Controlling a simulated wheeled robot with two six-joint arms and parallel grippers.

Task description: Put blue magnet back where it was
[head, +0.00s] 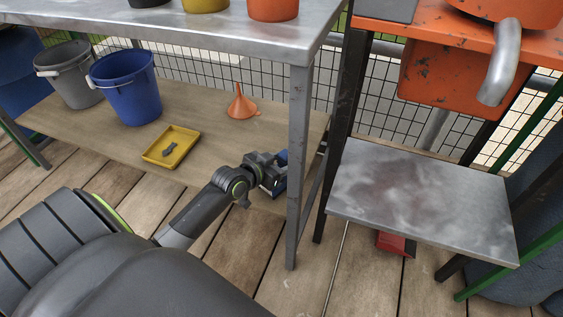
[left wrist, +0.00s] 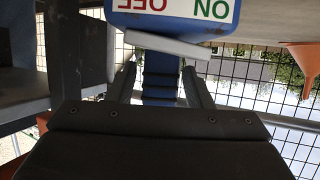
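The blue magnet (head: 281,172) is at the end of my left arm in the head view, by the right part of the low wooden shelf and behind the table's front leg. In the left wrist view the magnet (left wrist: 172,16) shows close up, its ON/OFF label upside down. My left gripper (head: 267,178) has its two fingers (left wrist: 160,72) on either side of the magnet's ribbed blue handle (left wrist: 159,85) and looks closed on it. Whether the magnet touches the shelf is unclear. My right gripper is not in view.
The low wooden shelf (head: 215,150) holds a yellow tray (head: 182,139) with a small grey piece, an orange funnel (head: 241,106), a blue bucket (head: 126,88) and a grey bucket (head: 70,75). A metal table leg (head: 298,170) stands just right of the gripper. A bare metal plate (head: 420,195) lies further right.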

